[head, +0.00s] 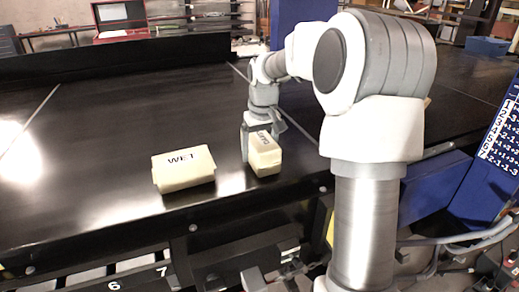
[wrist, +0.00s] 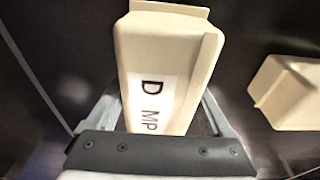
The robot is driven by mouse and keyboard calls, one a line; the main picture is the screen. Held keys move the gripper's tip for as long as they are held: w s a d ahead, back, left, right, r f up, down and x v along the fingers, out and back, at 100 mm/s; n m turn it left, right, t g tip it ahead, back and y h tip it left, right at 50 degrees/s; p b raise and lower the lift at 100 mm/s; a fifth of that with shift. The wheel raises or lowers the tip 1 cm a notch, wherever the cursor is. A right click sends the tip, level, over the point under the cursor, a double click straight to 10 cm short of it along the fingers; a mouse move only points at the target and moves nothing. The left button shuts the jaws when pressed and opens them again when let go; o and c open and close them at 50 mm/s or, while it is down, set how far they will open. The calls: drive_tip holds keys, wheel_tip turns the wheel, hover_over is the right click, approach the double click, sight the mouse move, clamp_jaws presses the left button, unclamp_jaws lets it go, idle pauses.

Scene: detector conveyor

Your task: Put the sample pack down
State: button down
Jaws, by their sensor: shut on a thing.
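A cream sample pack (head: 265,158) with a white label is held in my gripper (head: 254,142), over the black conveyor top near its front edge. In the wrist view the same pack (wrist: 165,60) fills the middle between the fingers, its label reading "D MP" with a letter not showing. My gripper is shut on it. I cannot tell whether its underside touches the belt. A second cream pack marked "WET" (head: 184,170) lies on the belt to its left, apart from it; it also shows at the right of the wrist view (wrist: 290,92).
The black conveyor top (head: 90,120) is bare to the left and behind the packs. Numbered slots, 6 and 7, show below the front edge (head: 140,280). A blue panel with a number chart (head: 495,140) stands at right.

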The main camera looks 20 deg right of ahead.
drive_tip(key=shift+f, duration=0.1)
unclamp_jaws()
drive_tip(key=r, duration=0.4)
drive_tip(key=s+r, duration=0.1)
drive_tip(key=r, duration=0.7)
drive_tip(key=shift+s+r, duration=0.1)
drive_tip(key=shift+s, duration=0.3)
